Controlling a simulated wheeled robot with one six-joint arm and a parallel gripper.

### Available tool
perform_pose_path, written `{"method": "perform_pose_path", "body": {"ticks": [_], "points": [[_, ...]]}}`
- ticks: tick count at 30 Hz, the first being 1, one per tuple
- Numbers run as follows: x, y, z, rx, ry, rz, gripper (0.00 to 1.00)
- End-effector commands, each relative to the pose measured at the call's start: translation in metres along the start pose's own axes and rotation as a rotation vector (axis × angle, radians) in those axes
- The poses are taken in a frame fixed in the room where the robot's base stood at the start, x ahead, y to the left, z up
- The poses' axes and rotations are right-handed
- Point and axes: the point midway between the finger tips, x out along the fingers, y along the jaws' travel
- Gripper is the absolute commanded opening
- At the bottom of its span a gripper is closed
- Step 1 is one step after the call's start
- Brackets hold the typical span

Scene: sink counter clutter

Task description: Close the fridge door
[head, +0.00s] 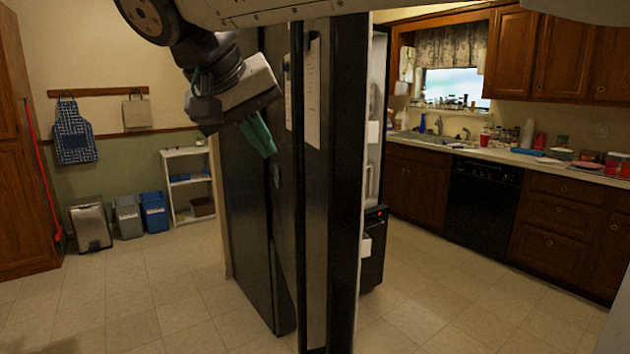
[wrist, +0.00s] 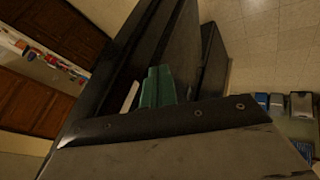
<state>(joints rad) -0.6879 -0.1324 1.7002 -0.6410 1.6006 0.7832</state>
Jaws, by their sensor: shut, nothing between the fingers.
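The black fridge door (head: 347,190) stands open in the middle of the head view, seen nearly edge-on. White shelves (head: 374,130) show on its right side, and white paper (head: 313,95) is on its left face. Another black panel (head: 245,200) stands to its left; I cannot tell whether it is a second door or the fridge's side. My gripper (head: 262,138) has green fingers that are shut and empty, in front of the black panels and left of the door's edge. In the wrist view the fingers (wrist: 157,86) point in between dark panels (wrist: 125,75); contact is unclear.
A counter with a sink (head: 430,138) and clutter runs along the right, above a black dishwasher (head: 483,203). Bins (head: 128,216) and a white shelf unit (head: 188,185) stand at the back left. Tiled floor is clear on both sides of the door.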

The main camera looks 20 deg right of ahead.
Motion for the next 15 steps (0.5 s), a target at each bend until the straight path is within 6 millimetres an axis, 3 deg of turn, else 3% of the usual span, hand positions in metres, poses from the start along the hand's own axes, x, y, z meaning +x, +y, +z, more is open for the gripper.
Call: {"method": "perform_pose_path", "body": {"ticks": [8, 15], "points": [[0.019, 0.004, 0.003, 0.063, -0.01, 0.018, 0.0], [0.069, 0.005, 0.003, 0.062, -0.011, 0.018, 0.0]]}}
